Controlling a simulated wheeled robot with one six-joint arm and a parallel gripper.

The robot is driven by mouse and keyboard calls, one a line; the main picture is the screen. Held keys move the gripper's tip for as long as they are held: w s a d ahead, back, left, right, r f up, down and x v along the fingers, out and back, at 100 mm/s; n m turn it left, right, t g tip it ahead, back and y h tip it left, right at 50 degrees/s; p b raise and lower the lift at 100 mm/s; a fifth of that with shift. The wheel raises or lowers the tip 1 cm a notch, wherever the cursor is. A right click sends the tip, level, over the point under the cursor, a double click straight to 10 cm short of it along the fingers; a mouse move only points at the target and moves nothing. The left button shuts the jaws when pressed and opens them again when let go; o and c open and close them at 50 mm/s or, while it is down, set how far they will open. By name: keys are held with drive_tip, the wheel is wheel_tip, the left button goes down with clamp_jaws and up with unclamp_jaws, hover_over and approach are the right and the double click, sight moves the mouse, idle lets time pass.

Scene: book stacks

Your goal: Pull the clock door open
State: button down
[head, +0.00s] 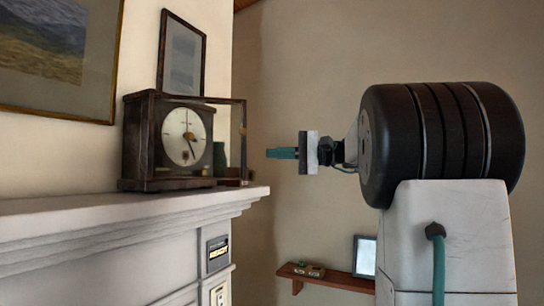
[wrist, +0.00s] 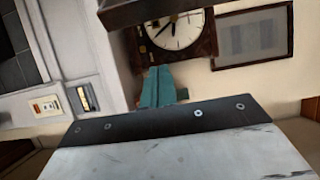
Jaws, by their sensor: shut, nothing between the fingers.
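The clock (head: 152,140) is a dark wooden box with a pale round dial, standing on the white mantel (head: 120,215). Its thin-framed door (head: 243,140) stands swung open, reaching out to the right of the dial. My gripper (head: 268,153) is to the right of the door's free edge, apart from it in the picture, with its teal fingers shut and empty. In the wrist view, my gripper (wrist: 158,75) shows below the clock (wrist: 205,42). A dark bar at the top of that view looks like part of the door frame.
A green vase (head: 219,160) shows beside the clock, behind the door. A small framed picture (head: 181,55) is behind the clock, and a larger one (head: 58,50) hangs left. A low wooden shelf (head: 335,281) holds small items. Open air surrounds my gripper.

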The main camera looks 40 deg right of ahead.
drive_tip(key=w+a, duration=0.2)
drive_tip(key=a, duration=0.5)
drive_tip(key=shift+a, duration=0.15)
drive_tip(key=shift+s, duration=0.15)
